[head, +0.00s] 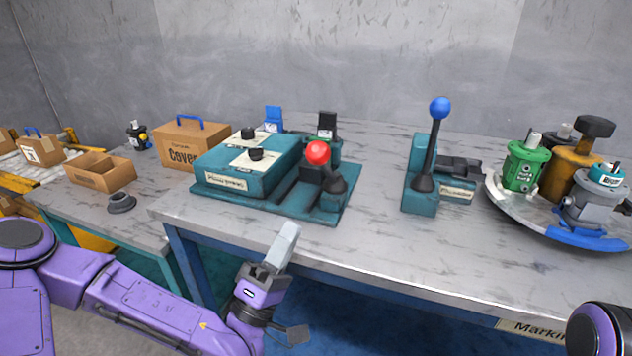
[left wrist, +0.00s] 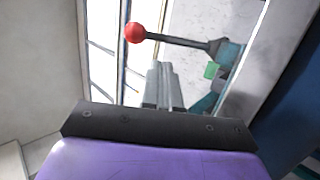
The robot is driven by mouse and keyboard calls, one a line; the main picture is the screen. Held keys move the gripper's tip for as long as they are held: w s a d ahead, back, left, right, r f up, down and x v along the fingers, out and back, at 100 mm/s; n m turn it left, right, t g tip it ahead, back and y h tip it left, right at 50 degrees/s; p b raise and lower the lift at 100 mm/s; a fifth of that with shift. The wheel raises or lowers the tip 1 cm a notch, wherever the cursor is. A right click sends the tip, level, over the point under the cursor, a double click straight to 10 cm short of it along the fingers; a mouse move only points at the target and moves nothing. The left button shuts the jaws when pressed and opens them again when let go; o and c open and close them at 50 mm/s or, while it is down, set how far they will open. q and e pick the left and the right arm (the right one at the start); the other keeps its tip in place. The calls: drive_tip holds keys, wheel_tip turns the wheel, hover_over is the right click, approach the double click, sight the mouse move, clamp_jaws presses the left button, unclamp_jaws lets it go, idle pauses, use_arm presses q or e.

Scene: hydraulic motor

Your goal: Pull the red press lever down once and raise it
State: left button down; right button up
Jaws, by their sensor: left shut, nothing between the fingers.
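The red press lever (head: 318,153) has a round red knob on a dark stick and stands up from the teal press (head: 328,203) on the table. The red knob also shows in the left wrist view (left wrist: 136,33), with its dark stick running right to the base. My left gripper (head: 287,236) is shut and empty. In the head view it is in front of the table's near edge, below the lever and apart from it. In the left wrist view the closed fingers (left wrist: 158,75) point toward the area below the knob. My right gripper is not in view.
A second teal press with a blue-knobbed lever (head: 439,108) stands to the right. Beyond it a round tray (head: 500,203) holds several motor parts. A teal box (head: 225,180) adjoins the red lever's press. Cardboard boxes (head: 184,142) stand at left. The table front is clear.

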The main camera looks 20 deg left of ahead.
sight(323, 167)
use_arm(q)
drive_tip(key=shift+f+b+x, duration=0.2)
drive_tip(key=shift+b+x, duration=1.3)
drive_tip(key=shift+b, duration=3.4)
drive_tip(key=w+r+p, duration=0.1)
drive_tip(key=r+p, duration=0.1)
drive_tip(key=shift+w+d+r, duration=0.3)
drive_tip(key=shift+w+d, duration=0.05)
drive_tip(key=x, duration=0.4)
drive_tip(key=shift+w+d+p, duration=0.1)
drive_tip(key=shift+w+p, duration=0.15)
drive_tip(key=shift+p, duration=0.15)
